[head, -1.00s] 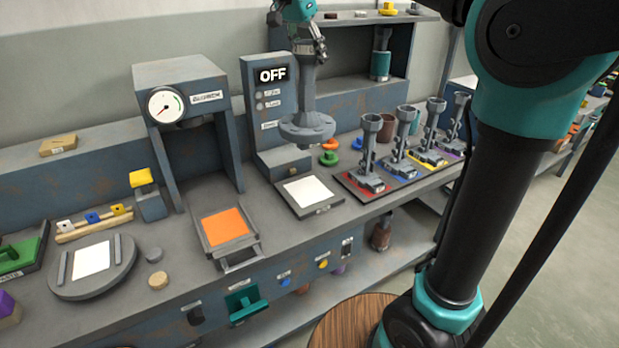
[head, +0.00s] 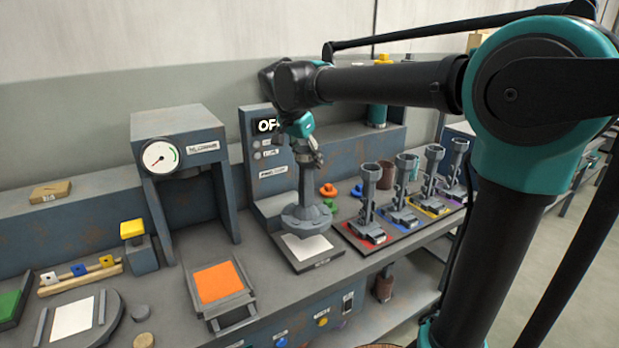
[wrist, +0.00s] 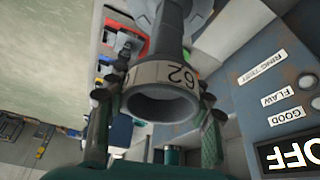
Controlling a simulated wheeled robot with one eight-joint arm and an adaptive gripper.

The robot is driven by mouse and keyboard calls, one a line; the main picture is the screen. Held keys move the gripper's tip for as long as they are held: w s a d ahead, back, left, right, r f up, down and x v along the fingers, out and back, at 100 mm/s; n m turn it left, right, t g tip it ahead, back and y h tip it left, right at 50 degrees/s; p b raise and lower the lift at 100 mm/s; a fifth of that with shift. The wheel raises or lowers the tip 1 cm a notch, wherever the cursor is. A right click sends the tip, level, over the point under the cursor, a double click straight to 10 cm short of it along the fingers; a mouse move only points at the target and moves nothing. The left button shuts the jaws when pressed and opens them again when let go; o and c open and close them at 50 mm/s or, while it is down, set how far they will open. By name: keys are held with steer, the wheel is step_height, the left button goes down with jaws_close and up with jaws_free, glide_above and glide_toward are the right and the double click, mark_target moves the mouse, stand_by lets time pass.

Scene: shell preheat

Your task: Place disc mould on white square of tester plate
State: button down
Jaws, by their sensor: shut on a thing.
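The disc mould (head: 306,216) is grey, with a wide disc at the bottom and a stem above. My gripper (head: 308,150) is shut on its upper stem and holds it upright. In the wrist view, the mould's open collar (wrist: 160,92), marked 62, sits between the fingers of my gripper (wrist: 155,125). The tester plate (head: 322,262) lies in front of the OFF panel. Its white square (head: 308,249) shows below the disc, with its back part hidden. I cannot tell whether the disc touches the plate.
The OFF tester panel (head: 268,165) stands close behind the mould. To the right, several grey moulds stand on a coloured rack (head: 362,238). Green and orange pieces (head: 328,190) lie behind. An orange plate (head: 215,282) and a gauge press (head: 182,150) are to the left.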

mark_target(300, 151)
steer(key=shift+f, duration=2.5)
steer(key=c, duration=0.6)
jaws_free()
steer(key=shift+f, duration=0.1)
steer(key=shift+c, duration=0.2)
steer(key=v, duration=1.2)
